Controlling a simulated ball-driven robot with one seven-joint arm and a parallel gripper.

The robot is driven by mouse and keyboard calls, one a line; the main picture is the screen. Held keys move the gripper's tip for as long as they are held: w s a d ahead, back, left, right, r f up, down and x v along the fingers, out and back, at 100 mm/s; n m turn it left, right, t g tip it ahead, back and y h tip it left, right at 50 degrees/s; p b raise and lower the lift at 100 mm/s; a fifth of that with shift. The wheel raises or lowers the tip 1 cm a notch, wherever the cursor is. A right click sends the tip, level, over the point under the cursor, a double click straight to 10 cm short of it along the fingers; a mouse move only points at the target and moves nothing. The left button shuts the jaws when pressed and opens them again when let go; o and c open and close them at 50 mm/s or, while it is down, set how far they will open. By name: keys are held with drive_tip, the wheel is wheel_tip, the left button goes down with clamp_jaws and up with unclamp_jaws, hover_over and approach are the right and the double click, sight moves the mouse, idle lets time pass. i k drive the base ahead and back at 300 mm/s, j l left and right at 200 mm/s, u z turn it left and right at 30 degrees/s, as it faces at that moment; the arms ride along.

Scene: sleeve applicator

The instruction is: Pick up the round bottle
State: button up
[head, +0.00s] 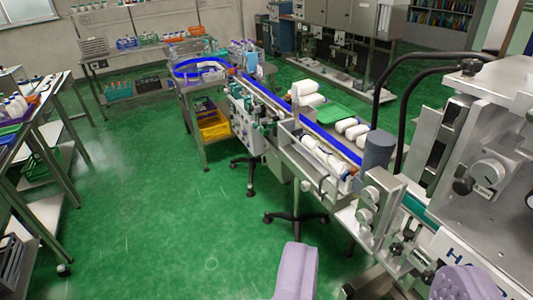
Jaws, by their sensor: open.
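My gripper (381,261) shows as two pale purple fingers at the bottom edge, spread wide apart with nothing between them. It is well apart from every bottle. White rounded bottle-like items (322,154) lie in a metal tray on the near side of the conveyor machine. More white items (350,128) lie behind the blue conveyor strip. Small bottles (15,107) stand on the left table, and others (175,37) stand on the back table. They are too small to tell which is the round bottle.
The conveyor machine (265,95) runs from the blue-edged turntable (200,68) to the large metal applicator (490,180) at right. A yellow crate (214,127) sits below the turntable. Swivel chair-like bases (295,217) stand under the line. The green floor (150,200) at centre left is clear.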

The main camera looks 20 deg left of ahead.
sight(145, 38)
drive_tip(key=i+j+u, duration=0.75)
drive_tip(key=i+u, duration=0.15)
drive_tip(key=i+j+u, duration=0.1)
drive_tip(key=i+u, duration=0.35)
drive_tip(key=i, duration=5.1)
drive_tip(key=i+j, duration=0.1)
drive_tip(key=i, duration=0.55)
drive_tip(key=i+j, duration=0.1)
drive_tip(key=i, duration=0.55)
drive_tip(key=i+z, duration=0.1)
drive_tip(key=i, duration=0.55)
drive_tip(key=i+j, duration=0.2)
drive_tip(key=i, duration=0.45)
drive_tip(key=i+j+z, duration=0.2)
drive_tip(key=i, duration=0.2)
drive_tip(key=i+z, duration=0.2)
drive_tip(key=i, duration=0.15)
